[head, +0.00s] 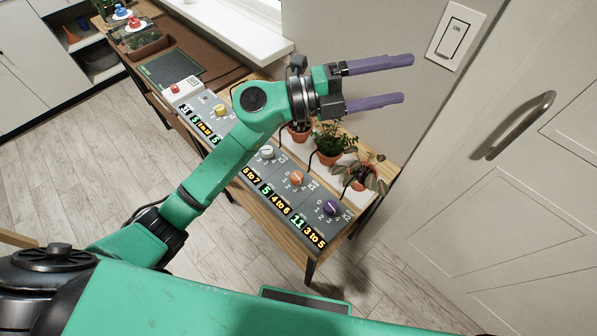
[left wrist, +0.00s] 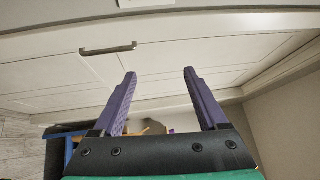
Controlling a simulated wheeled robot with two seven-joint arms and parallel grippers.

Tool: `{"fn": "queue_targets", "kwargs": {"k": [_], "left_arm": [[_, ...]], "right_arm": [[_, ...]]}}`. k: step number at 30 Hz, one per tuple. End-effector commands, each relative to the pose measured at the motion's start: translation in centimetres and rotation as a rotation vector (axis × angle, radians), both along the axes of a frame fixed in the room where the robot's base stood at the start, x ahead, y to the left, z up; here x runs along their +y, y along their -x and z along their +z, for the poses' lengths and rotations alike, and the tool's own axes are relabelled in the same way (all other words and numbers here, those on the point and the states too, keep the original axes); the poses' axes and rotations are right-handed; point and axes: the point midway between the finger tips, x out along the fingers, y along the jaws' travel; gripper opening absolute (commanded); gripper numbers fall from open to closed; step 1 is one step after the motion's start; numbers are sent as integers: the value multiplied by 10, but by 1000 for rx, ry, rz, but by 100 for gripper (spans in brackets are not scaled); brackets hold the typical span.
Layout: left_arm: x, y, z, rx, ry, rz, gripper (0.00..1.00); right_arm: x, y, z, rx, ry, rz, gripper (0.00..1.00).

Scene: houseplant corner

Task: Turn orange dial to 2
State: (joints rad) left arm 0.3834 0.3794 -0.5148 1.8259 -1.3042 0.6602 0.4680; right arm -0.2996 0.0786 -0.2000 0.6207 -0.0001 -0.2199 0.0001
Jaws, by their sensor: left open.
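The orange dial (head: 296,178) sits on the grey control panel along the bench, between a white dial (head: 266,152) and a purple dial (head: 331,207). Numbers ring it, but I cannot read where its pointer stands. My left gripper (head: 408,79) is open and empty, raised above and to the right of the panel in the head view, pointing right and apart from the dial. In the left wrist view its two purple fingers (left wrist: 160,78) are spread with nothing between them. The dial is not seen in the left wrist view. My right gripper is not in view.
Several potted plants, one in the middle (head: 329,143), stand behind the panel. A yellow dial (head: 219,110) is farther left, partly near my arm. A wall switch (head: 455,36) and a door handle (head: 519,125) are on the right.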

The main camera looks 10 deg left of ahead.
Motion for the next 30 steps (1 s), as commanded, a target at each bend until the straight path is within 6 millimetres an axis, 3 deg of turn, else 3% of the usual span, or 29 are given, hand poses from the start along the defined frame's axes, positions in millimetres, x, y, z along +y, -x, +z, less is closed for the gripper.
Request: {"fn": "queue_targets", "kwargs": {"k": [1, 3, 5, 6, 9, 12, 15, 19, 30], "left_arm": [[-13, 13, -28, -52, -204, -106, 76], [-10, 25, -84, -70, -545, -234, 76], [19, 23, -129, -35, -848, -292, 76], [47, 18, -151, 9, -1037, -304, 76], [117, 6, -177, 151, -1401, -273, 76], [160, 2, -179, 259, -1585, -228, 76], [171, 2, -183, 291, -1630, -217, 76], [169, 3, -202, 292, -1627, -222, 76], [161, 4, -298, 288, -1623, -226, 76]], "right_arm": [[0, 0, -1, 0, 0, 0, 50], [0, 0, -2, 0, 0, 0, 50], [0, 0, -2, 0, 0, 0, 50], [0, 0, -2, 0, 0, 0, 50], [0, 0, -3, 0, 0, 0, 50], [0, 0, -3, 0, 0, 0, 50], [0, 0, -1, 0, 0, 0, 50], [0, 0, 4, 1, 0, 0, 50], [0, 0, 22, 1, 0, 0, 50]]}}
